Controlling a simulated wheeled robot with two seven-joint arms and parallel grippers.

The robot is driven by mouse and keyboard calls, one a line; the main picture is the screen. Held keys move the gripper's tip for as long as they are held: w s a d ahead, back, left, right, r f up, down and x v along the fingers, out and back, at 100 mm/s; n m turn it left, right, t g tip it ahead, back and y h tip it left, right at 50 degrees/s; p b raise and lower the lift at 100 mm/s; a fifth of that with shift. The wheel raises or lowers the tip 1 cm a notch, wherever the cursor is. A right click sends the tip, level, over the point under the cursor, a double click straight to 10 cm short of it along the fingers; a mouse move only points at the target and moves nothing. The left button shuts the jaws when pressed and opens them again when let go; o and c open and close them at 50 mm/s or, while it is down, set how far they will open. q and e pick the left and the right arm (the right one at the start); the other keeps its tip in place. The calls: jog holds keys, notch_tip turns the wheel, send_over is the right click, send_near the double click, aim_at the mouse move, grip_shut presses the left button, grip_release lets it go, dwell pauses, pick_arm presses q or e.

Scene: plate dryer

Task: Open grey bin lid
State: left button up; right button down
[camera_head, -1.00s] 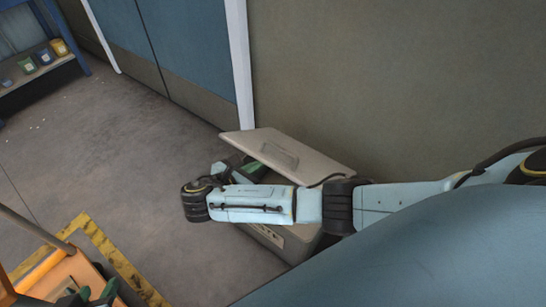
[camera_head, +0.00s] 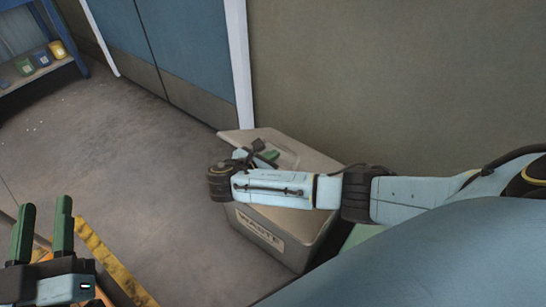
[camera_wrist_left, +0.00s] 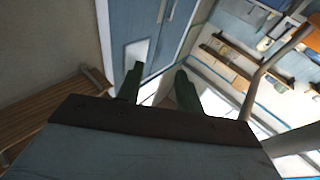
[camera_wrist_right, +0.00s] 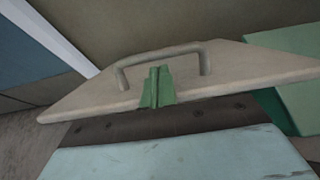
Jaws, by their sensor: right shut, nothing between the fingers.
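The grey bin (camera_head: 285,245), with a WASTE label on its front, stands against the wall in the head view. Its grey lid (camera_head: 325,165) is partly hidden by my right arm, so I cannot tell whether it is fully down. In the right wrist view the lid (camera_wrist_right: 225,75) carries a bar handle (camera_wrist_right: 180,52). My right gripper (camera_wrist_right: 157,72) is shut and empty, its green fingers over the lid's front edge, just before the handle; contact is unclear. It also shows at the lid in the head view (camera_head: 268,157). My left gripper (camera_head: 45,208) is open and empty at lower left, away from the bin.
A green container (camera_wrist_right: 290,55) stands close beside the grey bin. Blue doors (camera_head: 185,45) and a wall are behind. A blue shelf (camera_head: 40,68) with small coloured bins is at far left. Yellow floor tape (camera_head: 105,260) runs near my left gripper. The middle floor is clear.

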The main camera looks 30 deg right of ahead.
pick_arm(q)
jog(key=shift+s+d+r+t, duration=0.1)
jog(key=shift+s+r+t, duration=0.05)
jog(key=shift+r+t, duration=0.3)
jog(key=shift+s+r+t, duration=0.15)
jog(key=shift+r+t, duration=0.1)
jog(key=shift+r, duration=0.25)
pick_arm(e)
jog(key=shift+w+d+f, duration=0.15)
jog(key=shift+d, duration=0.2)
pick_arm(q)
jog(key=shift+f, duration=0.1)
